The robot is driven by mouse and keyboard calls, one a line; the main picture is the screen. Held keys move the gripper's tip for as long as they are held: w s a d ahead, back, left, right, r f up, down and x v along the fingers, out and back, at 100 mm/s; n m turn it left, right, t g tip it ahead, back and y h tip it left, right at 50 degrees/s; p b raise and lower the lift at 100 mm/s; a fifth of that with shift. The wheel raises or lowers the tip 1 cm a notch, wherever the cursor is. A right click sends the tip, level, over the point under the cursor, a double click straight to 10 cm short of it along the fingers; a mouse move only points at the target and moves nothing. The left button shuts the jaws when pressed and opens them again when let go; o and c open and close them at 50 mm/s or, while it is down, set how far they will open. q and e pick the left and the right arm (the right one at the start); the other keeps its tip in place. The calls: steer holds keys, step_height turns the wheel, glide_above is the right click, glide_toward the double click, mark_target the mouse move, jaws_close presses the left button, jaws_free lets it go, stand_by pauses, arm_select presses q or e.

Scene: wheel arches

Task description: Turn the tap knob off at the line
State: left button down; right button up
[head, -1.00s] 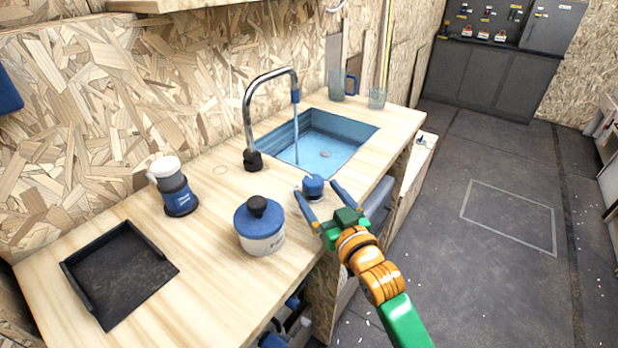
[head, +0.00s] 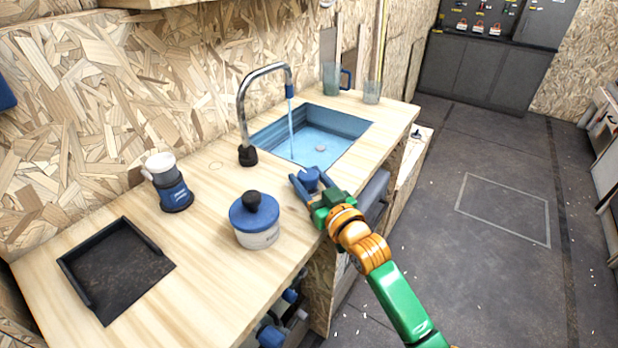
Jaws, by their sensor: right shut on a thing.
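The tap (head: 243,115) is a chrome curved spout with a black base behind the blue sink (head: 343,123). A stream of water (head: 291,130) runs from its blue nozzle into the basin. The blue tap knob (head: 309,178) stands on the worktop in front of the sink. My right gripper (head: 308,181) has its blue fingers on both sides of the knob and is shut on it. The fingers partly cover the knob, and its line cannot be made out. My left gripper is not in view.
A blue-lidded pot (head: 256,238) stands on the worktop left of my right gripper. A white and blue cup-like item (head: 170,185) and a black tray (head: 118,270) are farther left.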

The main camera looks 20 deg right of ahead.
steer(key=shift+d+n+y, duration=0.1)
steer(key=shift+n+y, duration=0.5)
steer(key=shift+y, duration=0.1)
steer(key=shift+f+n+g+y+b, duration=0.1)
steer(key=shift+n+g+y+b, duration=0.2)
steer(key=shift+g+y+b, duration=0.25)
steer(key=shift+n+y+b, duration=0.6)
steer(key=shift+y+b, duration=0.15)
steer(key=shift+y, duration=0.1)
steer(key=shift+g, duration=0.25)
steer(key=o, duration=1.4)
steer(key=shift+w, duration=0.1)
